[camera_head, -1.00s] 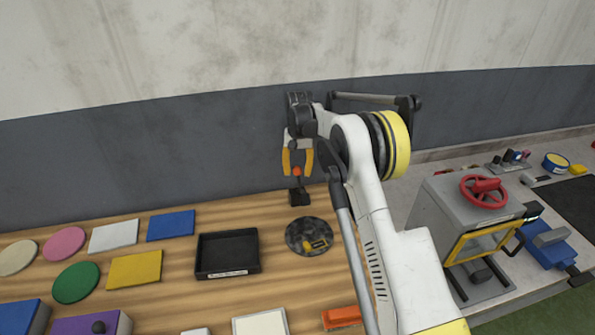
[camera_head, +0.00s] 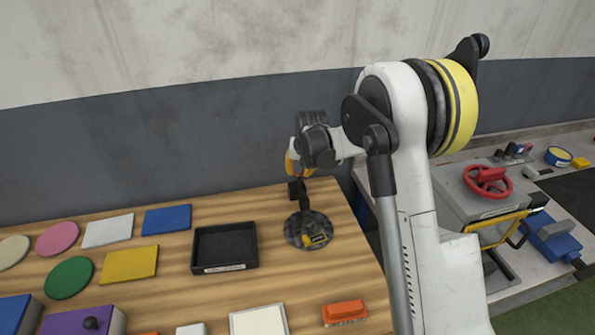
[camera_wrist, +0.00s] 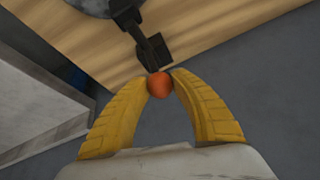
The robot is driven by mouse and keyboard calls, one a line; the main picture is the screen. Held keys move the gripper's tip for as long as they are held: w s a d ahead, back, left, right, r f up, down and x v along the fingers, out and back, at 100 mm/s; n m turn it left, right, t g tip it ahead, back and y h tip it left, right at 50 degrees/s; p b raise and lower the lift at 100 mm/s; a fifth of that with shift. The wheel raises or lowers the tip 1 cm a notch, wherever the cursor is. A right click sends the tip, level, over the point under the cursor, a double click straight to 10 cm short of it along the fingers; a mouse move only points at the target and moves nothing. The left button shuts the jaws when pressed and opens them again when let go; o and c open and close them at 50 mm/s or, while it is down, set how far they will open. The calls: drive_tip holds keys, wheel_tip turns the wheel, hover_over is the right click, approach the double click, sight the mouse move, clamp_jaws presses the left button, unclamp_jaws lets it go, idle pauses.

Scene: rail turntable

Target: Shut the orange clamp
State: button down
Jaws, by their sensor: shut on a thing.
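The clamp (camera_head: 297,191) is black and stands at the back of the wooden table. Its dark bar (camera_head: 304,206) reaches forward over the round dark disc (camera_head: 290,233), which carries a yellow-marked piece. I cannot tell whether the bar presses on that piece. The clamp's orange ball knob (camera_wrist: 160,85) sits between my yellow fingertips in the wrist view. My gripper (camera_head: 300,174) is shut on this knob, behind and above the disc. My wrist largely hides the fingers and knob in the head view.
A black tray (camera_head: 225,267) lies left of the disc, with coloured plates further left. An orange block (camera_head: 345,312) lies near the front. The wall (camera_head: 150,140) is close behind the clamp. A grey machine with a red wheel (camera_head: 487,181) stands right.

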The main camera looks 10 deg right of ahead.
drive_tip(key=shift+s+f+t+b, duration=0.4)
drive_tip(key=shift+s+t+b, duration=0.3)
drive_tip(key=shift+t, duration=0.2)
drive_tip(key=shift+s+f, duration=0.2)
drive_tip(key=shift+s, duration=0.2)
drive_tip(key=c, duration=1)
unclamp_jaws()
drive_tip(key=shift+c, duration=0.2)
drive_tip(key=v, duration=1.2)
